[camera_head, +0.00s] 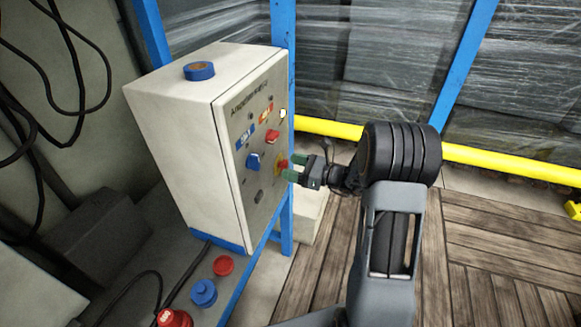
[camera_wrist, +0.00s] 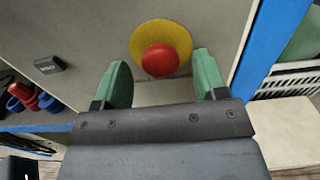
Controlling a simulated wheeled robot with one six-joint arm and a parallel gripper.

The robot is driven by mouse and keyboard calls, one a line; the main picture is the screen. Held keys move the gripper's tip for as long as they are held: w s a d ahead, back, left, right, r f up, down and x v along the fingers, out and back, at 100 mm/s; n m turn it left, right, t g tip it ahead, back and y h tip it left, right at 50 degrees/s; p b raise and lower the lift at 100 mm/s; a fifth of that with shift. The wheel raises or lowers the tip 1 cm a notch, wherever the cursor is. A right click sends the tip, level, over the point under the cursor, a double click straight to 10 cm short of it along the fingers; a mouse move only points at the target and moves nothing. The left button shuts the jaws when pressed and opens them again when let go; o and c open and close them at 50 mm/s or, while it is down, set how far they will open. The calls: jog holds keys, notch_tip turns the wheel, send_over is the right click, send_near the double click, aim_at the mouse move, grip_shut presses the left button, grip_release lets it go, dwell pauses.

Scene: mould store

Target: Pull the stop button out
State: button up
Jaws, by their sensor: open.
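The stop button (camera_wrist: 160,60) is a red mushroom head on a round yellow plate (camera_wrist: 178,33), set in the panel face of a pale control box (camera_head: 172,128). In the head view the red button (camera_head: 283,164) shows small, low on the panel's right side. My gripper (camera_wrist: 155,82) is open, its green fingers on either side of the button's lower part in the wrist view, with gaps on both sides. In the head view my gripper (camera_head: 293,167) reaches the panel from the right. Whether the fingertips overlap the button in depth is unclear.
A blue knob (camera_head: 254,161) and a red knob (camera_head: 272,136) sit on the same panel. A tape roll (camera_head: 199,71) lies on the box. Loose red and blue parts (camera_head: 204,293) lie on the shelf below. A yellow rail (camera_head: 480,158) runs behind my arm.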

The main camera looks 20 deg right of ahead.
jog(key=shift+w+a, duration=0.3)
jog(key=shift+a, duration=0.25)
grip_shut()
jog(key=shift+s+d+p, duration=0.35)
jog(key=shift+d, duration=0.15)
grip_release()
jog(key=shift+d, duration=0.1)
jog(key=p+v, duration=0.1)
jog(key=v, duration=1.2)
jog(key=shift+s+d, duration=0.3)
